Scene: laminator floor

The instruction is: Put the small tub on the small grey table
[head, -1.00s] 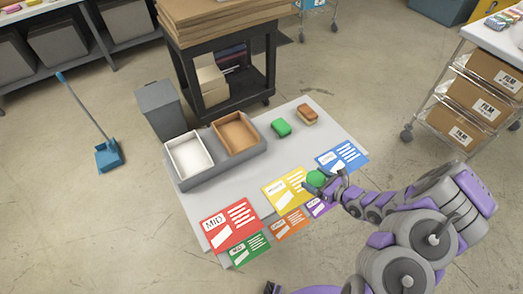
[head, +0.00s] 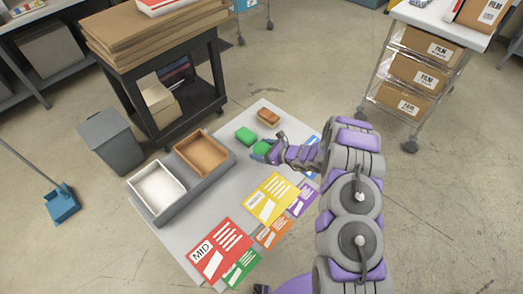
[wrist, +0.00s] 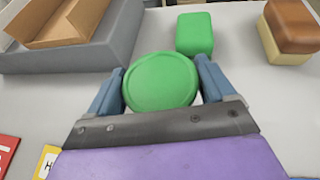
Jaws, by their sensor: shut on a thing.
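The small tub (wrist: 161,82) is round and green with a flat lid. In the wrist view it sits between the two fingers of my gripper (wrist: 162,86), which is shut on it. In the head view the tub (head: 260,148) shows partly at the tip of my gripper (head: 268,152), over the right part of the small grey table (head: 205,206). I cannot tell whether the tub touches the tabletop.
A green block (head: 245,135) and a brown-and-tan block (head: 268,117) lie just beyond the tub. A grey tray (head: 222,166) holds a white box (head: 157,187) and a brown box (head: 201,152). Coloured cards, including a red one (head: 220,249), lie along the near edge.

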